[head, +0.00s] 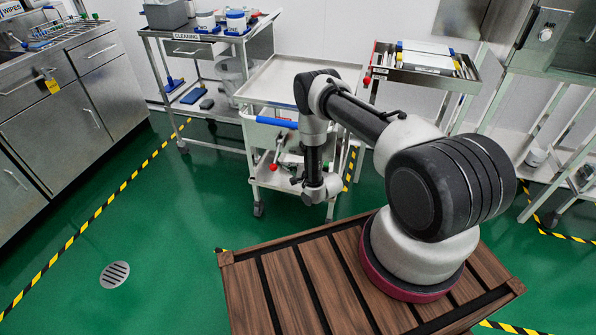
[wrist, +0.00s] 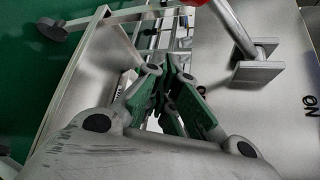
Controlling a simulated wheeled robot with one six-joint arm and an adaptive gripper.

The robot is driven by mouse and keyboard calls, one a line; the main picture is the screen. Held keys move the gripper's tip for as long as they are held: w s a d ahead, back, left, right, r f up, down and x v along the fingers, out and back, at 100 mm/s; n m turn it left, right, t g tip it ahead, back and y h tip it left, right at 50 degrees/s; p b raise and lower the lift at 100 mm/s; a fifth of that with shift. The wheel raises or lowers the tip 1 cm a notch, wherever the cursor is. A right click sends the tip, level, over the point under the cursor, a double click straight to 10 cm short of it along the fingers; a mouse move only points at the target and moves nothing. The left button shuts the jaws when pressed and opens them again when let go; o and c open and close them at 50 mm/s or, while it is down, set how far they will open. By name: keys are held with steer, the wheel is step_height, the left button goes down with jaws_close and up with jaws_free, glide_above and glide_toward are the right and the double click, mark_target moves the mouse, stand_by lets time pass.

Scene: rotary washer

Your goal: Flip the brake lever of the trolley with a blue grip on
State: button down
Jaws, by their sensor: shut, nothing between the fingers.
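The trolley with the blue grip (head: 277,122) stands in the middle of the head view, with an empty grey top tray (head: 290,80). Its brake lever (head: 277,153) has a red knob at its lower end. In the wrist view the lever (wrist: 235,30) rises from a metal bracket (wrist: 258,73) towards the upper left, its red end cut off by the top edge. An "ON" mark is on the panel at the right. My gripper (head: 298,182) is just right of the lever in the head view. In the wrist view my gripper (wrist: 178,75) is shut and empty, left of the bracket, apart from the lever.
A cleaning trolley (head: 187,36) stands behind left, and another trolley (head: 425,72) with a red knob (head: 367,79) behind right. Steel cabinets (head: 60,110) line the left wall. The green floor (head: 160,220) at the left front is clear except for a flush drain (head: 115,274).

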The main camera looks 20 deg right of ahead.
mark_target(276, 159)
steer(key=shift+s+a+r, duration=0.5)
steer(key=shift+s+a, duration=0.05)
steer(key=shift+a, duration=0.2)
steer(key=shift+s+a+r, duration=0.45)
steer(key=shift+s+a, duration=0.05)
steer(key=shift+a, duration=0.2)
steer(key=shift+s+a+r, duration=0.1)
